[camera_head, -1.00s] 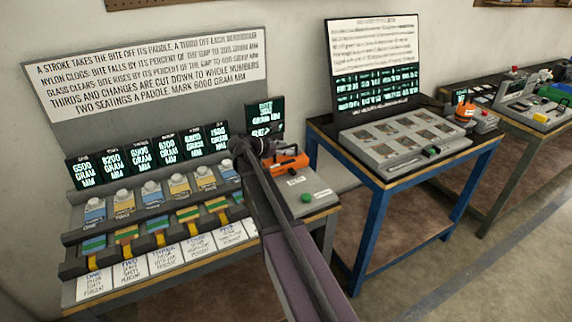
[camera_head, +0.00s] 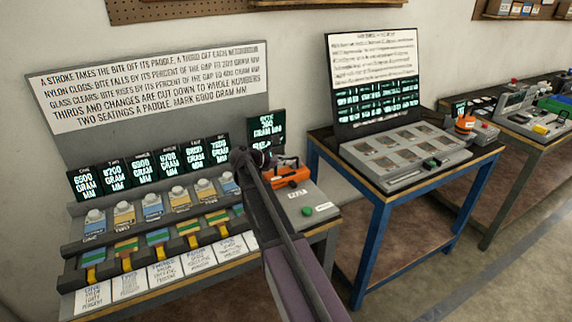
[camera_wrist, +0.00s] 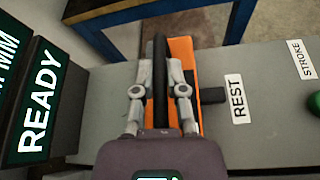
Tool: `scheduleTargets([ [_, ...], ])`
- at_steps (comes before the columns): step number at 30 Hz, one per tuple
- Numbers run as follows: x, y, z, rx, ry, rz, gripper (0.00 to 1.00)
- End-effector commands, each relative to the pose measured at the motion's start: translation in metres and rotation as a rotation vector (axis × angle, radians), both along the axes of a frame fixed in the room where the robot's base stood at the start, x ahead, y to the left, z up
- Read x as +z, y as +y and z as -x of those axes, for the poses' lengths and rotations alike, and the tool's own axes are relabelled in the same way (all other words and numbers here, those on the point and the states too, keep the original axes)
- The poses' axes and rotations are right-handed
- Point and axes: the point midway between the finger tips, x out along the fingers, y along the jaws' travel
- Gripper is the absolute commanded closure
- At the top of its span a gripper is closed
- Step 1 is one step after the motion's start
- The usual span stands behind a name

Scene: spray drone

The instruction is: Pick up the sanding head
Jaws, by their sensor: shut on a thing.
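The sanding head shows as an orange block (camera_wrist: 183,75) with a black bar along its top in the wrist view, at the label REST on a grey plate. My gripper (camera_wrist: 160,70) has its two grey fingers closed on either side of the black bar. In the head view, the orange sanding head (camera_head: 289,176) is at the right end of the left bench, with my gripper (camera_head: 262,160) at its left and my arm in front. I cannot tell whether it touches the plate. The lower part of the bar is hidden by my gripper body.
A green button (camera_head: 307,211) is on the plate, near the STROKE label (camera_wrist: 301,60). A READY display (camera_wrist: 40,102) stands close at left. Several paddles and displays line the left bench. A blue table (camera_head: 375,215) stands to the right, past a gap.

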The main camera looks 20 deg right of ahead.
Motion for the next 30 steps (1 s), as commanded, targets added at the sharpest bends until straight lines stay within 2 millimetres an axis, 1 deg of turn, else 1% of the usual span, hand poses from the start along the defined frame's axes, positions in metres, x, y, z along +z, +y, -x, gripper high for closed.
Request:
scheduleTargets([
  [8,0.015,0.000,0.000,0.001,0.000,0.002,1.00],
  [17,0.039,0.000,0.000,0.001,0.000,0.002,1.00],
  [19,0.037,0.005,0.018,0.001,0.000,0.002,1.00],
  [30,0.044,0.027,0.097,0.002,0.000,0.002,1.00],
])
